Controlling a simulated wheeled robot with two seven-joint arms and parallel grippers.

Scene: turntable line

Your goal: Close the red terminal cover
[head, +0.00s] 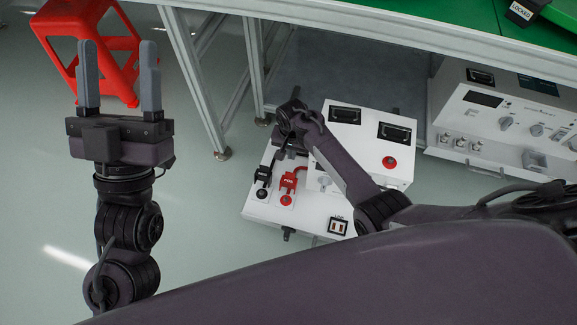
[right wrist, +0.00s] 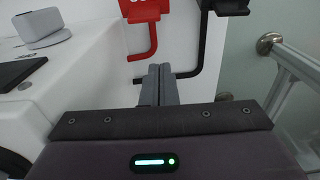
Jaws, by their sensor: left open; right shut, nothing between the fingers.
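The red terminal cover (head: 289,181) is on the low front deck of a white unit, with a red terminal knob (head: 286,199) just in front of it; its lid angle is hard to tell. In the right wrist view the red cover (right wrist: 146,10) is cut off at the top edge, with a red cable below it. My right gripper (right wrist: 160,72) is shut and empty, its fingertips near the red and black cables; in the head view its own wrist mostly hides it. My left gripper (head: 119,72) is open and empty, far left of the unit.
A black terminal cover (head: 263,174) sits left of the red one. The white unit (head: 395,172) has a red button on its raised part. A table with a green top (head: 400,22) stands above, its legs close by. A red stool (head: 110,55) is behind my left gripper.

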